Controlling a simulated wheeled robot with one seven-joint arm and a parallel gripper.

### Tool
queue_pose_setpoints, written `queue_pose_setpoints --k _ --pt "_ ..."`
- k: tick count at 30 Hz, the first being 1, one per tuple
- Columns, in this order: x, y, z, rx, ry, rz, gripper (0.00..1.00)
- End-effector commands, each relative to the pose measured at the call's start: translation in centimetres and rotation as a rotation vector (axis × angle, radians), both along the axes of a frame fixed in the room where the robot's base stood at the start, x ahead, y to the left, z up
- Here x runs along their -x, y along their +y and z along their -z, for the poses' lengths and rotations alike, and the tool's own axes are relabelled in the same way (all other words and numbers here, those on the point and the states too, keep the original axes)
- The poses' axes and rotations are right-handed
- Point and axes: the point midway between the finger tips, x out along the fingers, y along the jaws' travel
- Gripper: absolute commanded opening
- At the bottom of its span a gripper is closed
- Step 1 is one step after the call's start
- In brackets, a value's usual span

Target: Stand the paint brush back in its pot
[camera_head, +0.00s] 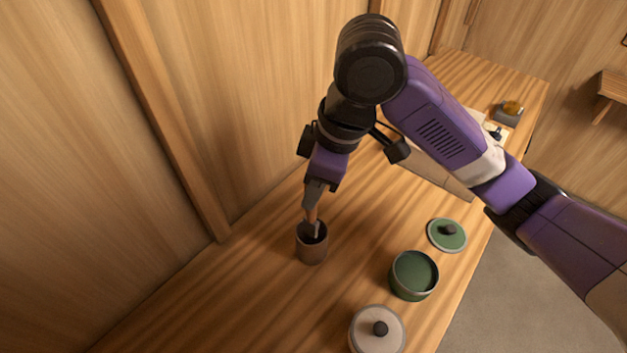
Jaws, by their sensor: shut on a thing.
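The pot (312,252) is a small brown-grey cup standing upright on the wooden bench, left of the green pot. My gripper (313,200) is directly above it, pointing down. It is shut on the paint brush (312,216), whose orange-brown handle shows just below the fingers. The brush is close to upright, and its lower part reaches the dark mouth of the pot. A pale tip shows at the opening. I cannot tell how deep it goes or whether it touches the inside.
An open green pot (402,289) stands right of the brown pot. A green lid (447,235) and a pale lid with a dark knob (371,334) lie nearby. A wooden wall (240,110) runs close along the left. A jar (512,109) sits at the far end.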

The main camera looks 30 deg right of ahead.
Motion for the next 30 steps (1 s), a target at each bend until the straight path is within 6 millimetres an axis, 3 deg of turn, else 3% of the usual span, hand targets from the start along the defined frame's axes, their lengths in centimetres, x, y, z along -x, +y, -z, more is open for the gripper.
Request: queue_pose_setpoints --k 13,26,27,30 --pt "0.0 0.0 3.4 0.0 0.0 0.0 0.0" --pt "0.0 0.0 3.9 0.0 0.0 0.0 0.0" --pt "0.0 0.0 3.9 0.0 0.0 0.0 0.24" --pt "0.0 0.0 3.9 0.0 0.0 0.0 0.44"
